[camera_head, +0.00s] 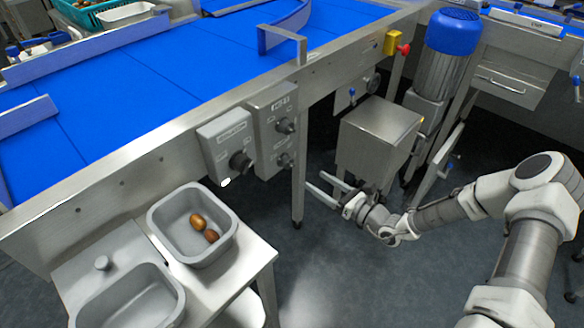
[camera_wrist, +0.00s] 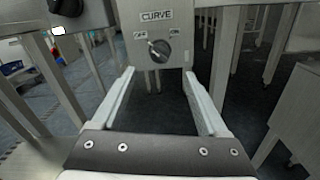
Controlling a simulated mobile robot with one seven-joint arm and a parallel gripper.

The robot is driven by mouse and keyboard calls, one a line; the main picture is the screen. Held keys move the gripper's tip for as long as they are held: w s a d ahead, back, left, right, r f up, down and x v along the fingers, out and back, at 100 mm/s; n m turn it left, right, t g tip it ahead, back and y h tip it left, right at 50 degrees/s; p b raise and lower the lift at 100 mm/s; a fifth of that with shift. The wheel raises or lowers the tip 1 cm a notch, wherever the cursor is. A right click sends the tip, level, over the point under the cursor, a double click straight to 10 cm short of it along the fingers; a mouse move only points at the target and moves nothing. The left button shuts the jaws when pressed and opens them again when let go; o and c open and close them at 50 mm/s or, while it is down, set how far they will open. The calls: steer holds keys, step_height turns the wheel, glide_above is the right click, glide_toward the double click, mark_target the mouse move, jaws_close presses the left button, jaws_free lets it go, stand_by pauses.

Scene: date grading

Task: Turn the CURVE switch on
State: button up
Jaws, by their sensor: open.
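The CURVE switch (camera_wrist: 159,50) is a dark round knob on a grey panel, with OFF marked to its left and ON to its right. Its pale pointer line tilts up and left, toward OFF. In the head view it appears to be the lower knob (camera_head: 285,160) on the right-hand control box, too small to read. My gripper (camera_head: 314,178) is open and empty, short of the box, with its fingers pointing toward it. In the wrist view the gripper (camera_wrist: 159,74) has its fingers spread to either side below the knob, apart from it.
An upper knob (camera_head: 285,126) sits on the same box. Another control box (camera_head: 225,140) with a black knob adjoins on the left. A steel table leg (camera_head: 298,190) stands close by my gripper. A grey tub (camera_head: 165,222) with brown dates is at lower left.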

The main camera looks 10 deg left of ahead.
mark_target(293, 165)
steer(key=b+x, duration=0.2)
steer(key=x, duration=0.8)
steer(key=shift+w+a+b, duration=0.2)
steer(key=shift+a+b, duration=0.1)
steer(key=shift+b, duration=0.05)
jaws_close()
